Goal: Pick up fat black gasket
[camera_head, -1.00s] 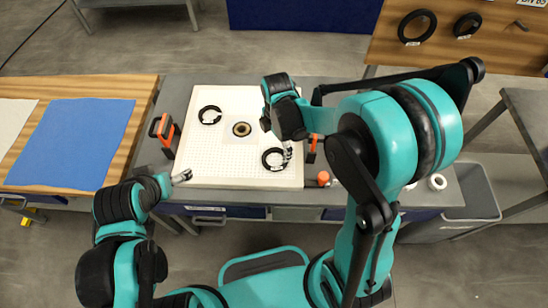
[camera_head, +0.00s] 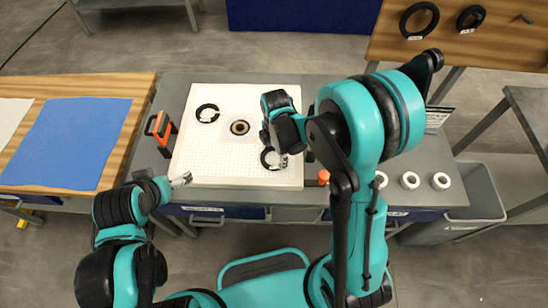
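Two black ring gaskets lie on the white gridded plate (camera_head: 220,172). One gasket (camera_head: 207,113) is at the plate's upper left. The other gasket (camera_head: 267,159) is at its lower right. On the wooden bench at the top right are a larger black gasket (camera_head: 405,20) and a smaller, thick-looking one (camera_head: 462,19). My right gripper (camera_head: 283,160) points down at the right edge of the lower-right gasket and partly hides it. Contact and finger opening are too small to tell. My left gripper (camera_head: 181,180) is by the plate's lower left corner, away from the gaskets; its opening is unclear.
A round brass and black part (camera_head: 240,127) sits mid-plate. An orange-handled clamp (camera_head: 161,130) stands left of the plate, and an orange knob (camera_head: 323,177) is at its right. Several white rings (camera_head: 410,180) lie on the grey table's right. A grey bin (camera_head: 480,190) stands beyond.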

